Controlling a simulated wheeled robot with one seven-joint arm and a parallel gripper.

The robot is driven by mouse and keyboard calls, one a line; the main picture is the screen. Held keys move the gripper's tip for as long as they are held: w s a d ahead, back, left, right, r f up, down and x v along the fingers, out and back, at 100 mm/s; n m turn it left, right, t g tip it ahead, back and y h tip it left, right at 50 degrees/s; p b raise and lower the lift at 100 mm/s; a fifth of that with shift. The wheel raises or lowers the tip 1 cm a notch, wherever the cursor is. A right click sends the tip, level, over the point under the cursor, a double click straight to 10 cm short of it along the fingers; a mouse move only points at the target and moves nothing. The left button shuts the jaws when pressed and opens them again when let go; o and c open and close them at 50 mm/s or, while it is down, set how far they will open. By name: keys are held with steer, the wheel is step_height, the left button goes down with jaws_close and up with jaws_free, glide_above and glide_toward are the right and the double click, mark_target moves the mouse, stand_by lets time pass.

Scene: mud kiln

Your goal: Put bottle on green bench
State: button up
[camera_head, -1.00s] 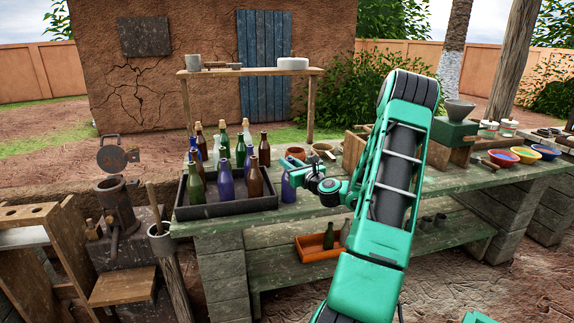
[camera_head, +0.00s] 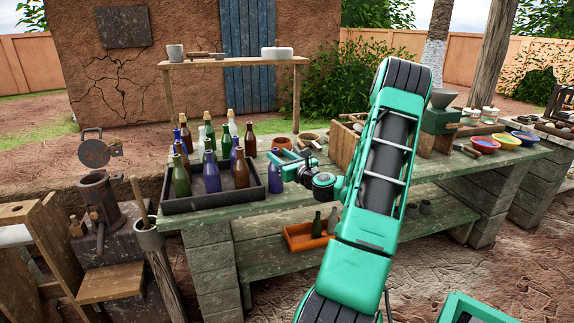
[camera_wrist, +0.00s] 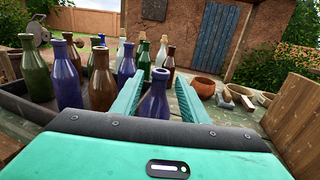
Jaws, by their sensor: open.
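A purple-blue bottle (camera_head: 275,172) stands upright on the green bench (camera_head: 330,197), just right of the dark tray. My gripper (camera_head: 285,160) is at this bottle, its fingers reaching to the left in the head view. In the wrist view, the open fingers (camera_wrist: 158,98) stand on either side of the same bottle (camera_wrist: 155,98), with gaps visible beside its neck. The bottle's lower part is hidden by my gripper body in the wrist view.
A dark tray (camera_head: 205,201) with several green, blue, brown and pale bottles stands left of my gripper. An orange crate (camera_head: 299,239) with bottles sits on the lower shelf. Bowls, wooden boxes and tools lie farther right on the bench. A wooden shelf (camera_head: 232,63) stands behind.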

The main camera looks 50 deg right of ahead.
steer(key=v, duration=0.8)
steer(key=w+a+f+n+g+y, duration=0.1)
steer(key=w+a+n+g+y, duration=0.1)
steer(key=a+n+y, duration=0.35)
steer(key=w+a+f+n+g+y, duration=0.1)
steer(key=w+a+f+n+y, duration=0.1)
steer(key=a+n, duration=0.65)
steer(key=s+a+f+n+g+y, duration=0.1)
steer(key=s+a+f+n+g, duration=0.15)
steer(key=a, duration=0.25)
steer(key=s+a+f+n+g, duration=0.1)
steer(key=s+a+n+g, duration=0.15)
steer(key=a+n, duration=0.2)
steer(key=s+a+r+n+g+h, duration=0.1)
steer(key=s+r+n+g, duration=0.1)
steer(key=s, duration=0.6)
steer(key=s+a+r+n+g+h, duration=0.1)
steer(key=s+r+n+g, duration=0.2)
steer(key=s+n, duration=0.3)
steer(key=s+a+r+n+g+h, duration=0.1)
steer(key=s+a+r+n+g, duration=0.1)
steer(key=s, duration=0.8)
steer(key=n+g, duration=0.1)
steer(key=g, duration=0.1)
steer(key=shift+s+r+n+g, duration=0.2)
steer(key=shift+s+n+g, duration=0.1)
steer(key=shift+s+n, duration=0.1)
steer(key=shift+w+f+h, duration=0.25)
steer(key=shift+w, duration=0.4)
